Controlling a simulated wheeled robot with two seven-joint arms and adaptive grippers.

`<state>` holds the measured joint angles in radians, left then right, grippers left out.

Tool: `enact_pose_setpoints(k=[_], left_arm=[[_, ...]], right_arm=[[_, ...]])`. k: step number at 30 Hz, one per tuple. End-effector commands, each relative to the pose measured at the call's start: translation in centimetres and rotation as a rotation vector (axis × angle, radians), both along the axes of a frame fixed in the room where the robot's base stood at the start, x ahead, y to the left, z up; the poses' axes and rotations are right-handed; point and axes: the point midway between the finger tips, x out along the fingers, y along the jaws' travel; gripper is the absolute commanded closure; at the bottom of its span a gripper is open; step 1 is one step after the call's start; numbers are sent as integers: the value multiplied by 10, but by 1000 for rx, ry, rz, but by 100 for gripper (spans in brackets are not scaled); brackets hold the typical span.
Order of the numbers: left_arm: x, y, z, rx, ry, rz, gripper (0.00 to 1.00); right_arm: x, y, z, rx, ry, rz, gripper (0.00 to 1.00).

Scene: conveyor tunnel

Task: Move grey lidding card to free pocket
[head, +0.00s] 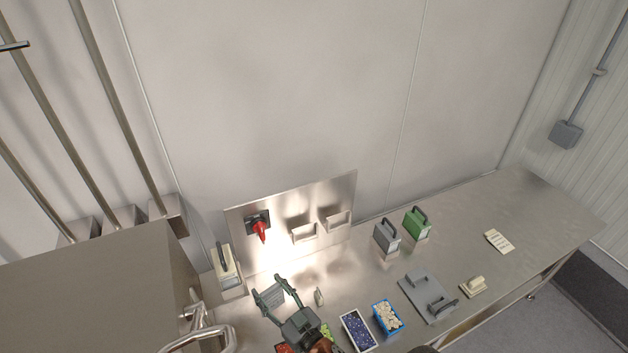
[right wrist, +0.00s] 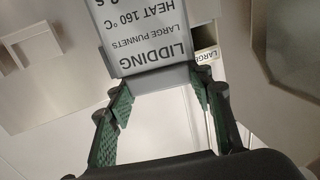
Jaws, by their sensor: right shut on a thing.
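My right gripper (head: 274,286) is shut on the grey lidding card (head: 271,298), above the bench in front of the wall panel. In the right wrist view the card (right wrist: 155,38) sits between the green-padded fingers, its printed words LIDDING, LARGE PUNNETS and HEAT 160 °C upside down. On the steel wall panel (head: 285,208) are two shallow pockets, a left one (head: 303,234) and a right one (head: 338,220); both look empty in the head view. One pocket (right wrist: 32,48) shows in the right wrist view. My left gripper is not in view.
A red-handled switch (head: 259,228) sits left of the pockets. A cream handled block (head: 228,272) stands left; grey (head: 387,237) and green (head: 416,223) ones stand right. A blue box of pale pieces (head: 387,317), a box of dark blue pieces (head: 358,331) and a grey plate (head: 428,295) lie in front.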

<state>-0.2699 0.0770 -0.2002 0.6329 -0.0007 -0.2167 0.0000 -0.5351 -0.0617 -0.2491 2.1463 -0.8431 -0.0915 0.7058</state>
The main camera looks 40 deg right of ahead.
Motion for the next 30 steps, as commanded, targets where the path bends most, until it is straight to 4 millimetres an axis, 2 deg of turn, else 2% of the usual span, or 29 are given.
enact_pose_setpoints(k=[1,6,9,13,15,18,23,30], left_arm=[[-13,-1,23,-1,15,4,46],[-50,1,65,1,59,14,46],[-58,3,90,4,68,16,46],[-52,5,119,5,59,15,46],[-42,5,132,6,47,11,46],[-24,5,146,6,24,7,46],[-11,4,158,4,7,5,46],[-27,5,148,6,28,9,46]], right_arm=[[14,-17,21,-2,-7,-16,96],[57,-86,52,0,-9,-88,96],[81,-128,74,-1,-8,-135,96],[108,-180,102,0,-7,-191,96],[119,-204,115,1,-6,-217,96],[132,-229,130,2,-4,-245,96],[142,-252,143,1,-2,-269,96],[144,-258,134,0,0,-275,96]])
